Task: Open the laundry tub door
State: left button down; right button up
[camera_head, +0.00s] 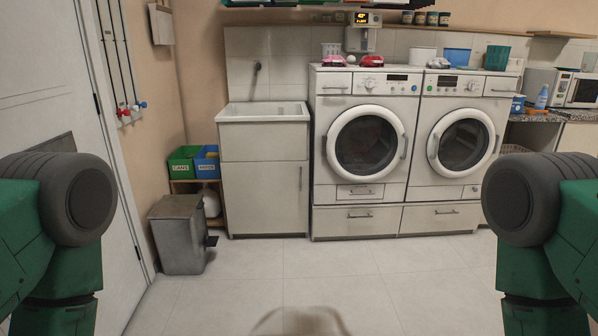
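The laundry tub (262,111) is a white basin on a pale cabinet, left of the washing machines. Its cabinet door (264,196) is shut, with a vertical handle (300,178) near its right edge. Both of my arms show only as green and grey links at the left and right edges of the head view. Neither gripper is in view. The tub stands across the floor, well beyond my arms.
Two front-loading machines (367,142) (462,140) stand to the tub's right. A grey pedal bin (178,234) and a small shelf with a green box (184,163) and a blue box (207,163) stand to its left. The tiled floor (330,275) ahead is clear. A microwave (577,90) sits at right.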

aim_at(264, 197)
jog(key=i, duration=1.95)
jog(key=i+z, duration=0.1)
jog(key=i, duration=0.5)
jog(key=i+j, duration=0.15)
jog(key=i, duration=0.45)
jog(key=i+z, duration=0.15)
jog(key=i, duration=0.5)
jog(key=i+j+z, duration=0.2)
jog(key=k+l, duration=0.05)
jog(key=l, duration=0.05)
